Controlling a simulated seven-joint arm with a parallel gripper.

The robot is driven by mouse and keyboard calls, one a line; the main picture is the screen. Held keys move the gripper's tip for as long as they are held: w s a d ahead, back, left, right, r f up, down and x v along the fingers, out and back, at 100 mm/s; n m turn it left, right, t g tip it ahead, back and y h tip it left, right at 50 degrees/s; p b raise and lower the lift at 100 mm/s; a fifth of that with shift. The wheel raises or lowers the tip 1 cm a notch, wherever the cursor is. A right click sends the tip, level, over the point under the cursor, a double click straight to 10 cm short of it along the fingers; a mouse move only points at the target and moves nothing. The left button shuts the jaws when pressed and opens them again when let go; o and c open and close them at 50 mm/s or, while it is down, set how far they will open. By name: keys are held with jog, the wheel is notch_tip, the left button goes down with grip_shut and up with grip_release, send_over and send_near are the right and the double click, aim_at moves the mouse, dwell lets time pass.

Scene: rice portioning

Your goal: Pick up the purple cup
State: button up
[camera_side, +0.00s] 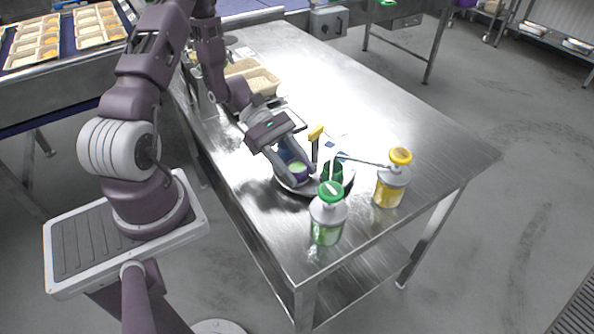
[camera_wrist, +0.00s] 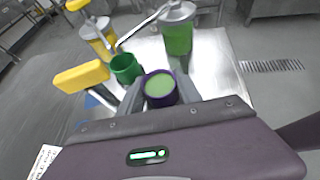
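The purple cup (camera_side: 298,171) stands in a round dark tray (camera_side: 284,187) on the metal table. Pale green stuff fills it, seen from above in the wrist view (camera_wrist: 160,87). My gripper (camera_side: 297,174) reaches down over the tray with one finger on each side of the cup. In the wrist view my fingers (camera_wrist: 160,92) lie close against both sides of the cup, with no clear gap. The cup appears upright and still down at the tray. Its base is partly hidden by my fingers.
A green cup (camera_wrist: 125,68) stands beside the purple cup, near a yellow-handled utensil (camera_side: 316,132). A green-filled pump bottle (camera_side: 327,220) and a yellow-filled one (camera_side: 390,183) stand close by at the front. Food containers (camera_side: 258,80) sit farther back. The table's right side is clear.

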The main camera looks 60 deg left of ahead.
grip_shut()
